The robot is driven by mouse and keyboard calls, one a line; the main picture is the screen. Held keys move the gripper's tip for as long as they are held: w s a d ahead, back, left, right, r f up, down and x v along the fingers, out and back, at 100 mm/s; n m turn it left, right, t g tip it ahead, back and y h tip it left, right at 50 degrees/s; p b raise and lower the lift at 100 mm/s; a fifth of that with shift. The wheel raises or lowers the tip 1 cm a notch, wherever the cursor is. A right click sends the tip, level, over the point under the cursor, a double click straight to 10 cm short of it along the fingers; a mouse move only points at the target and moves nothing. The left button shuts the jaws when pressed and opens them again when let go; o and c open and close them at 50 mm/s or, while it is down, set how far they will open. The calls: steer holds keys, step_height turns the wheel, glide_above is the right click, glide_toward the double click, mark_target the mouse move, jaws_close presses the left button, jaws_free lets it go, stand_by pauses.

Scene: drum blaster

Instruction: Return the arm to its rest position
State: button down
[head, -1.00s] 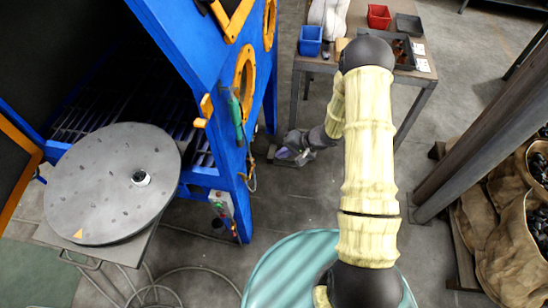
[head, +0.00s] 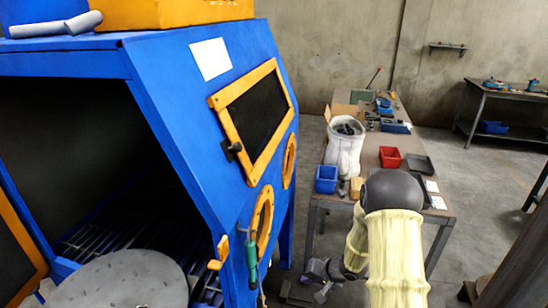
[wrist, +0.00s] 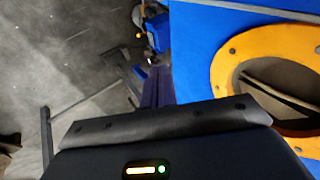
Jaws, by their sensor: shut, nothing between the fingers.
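My arm, in pale ribbed sleeves (head: 397,255), reaches forward from the lower edge of the head view and bends at a dark elbow. My gripper (head: 321,293) hangs low beyond the bend, just right of the blue cabinet (head: 208,130), and looks empty. In the wrist view, my narrow purple-grey fingers (wrist: 157,87) lie together with nothing visible between them. The cabinet's blue side and an orange port ring (wrist: 226,66) show just right of them. The gripper appears apart from the cabinet. The arm's base end is out of view.
A workbench (head: 440,212) with a blue bin (head: 326,179), a red bin (head: 390,157) and a white sack (head: 345,150) stands beyond my arm. A round grey turntable (head: 125,283) is at lower left. A green-handled tool (head: 251,262) hangs on the cabinet. Open floor lies right of the bench.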

steer(key=s+d+r+t+h, duration=0.15)
steer(key=d+r+h, duration=0.25)
steer(key=r, duration=0.4)
steer(key=s+r+n+g, duration=0.1)
steer(key=s+r, duration=0.4)
steer(key=s, duration=0.5)
steer(key=s+r+n+g+h, duration=0.1)
steer(key=s+r+g, duration=0.1)
steer(key=s+r, duration=0.3)
steer(key=s, duration=0.4)
steer(key=shift+s+r+n+g+h, duration=0.3)
steer(key=shift+s+r+g, duration=0.05)
steer(key=shift+s, duration=0.05)
steer(key=shift+d, duration=0.1)
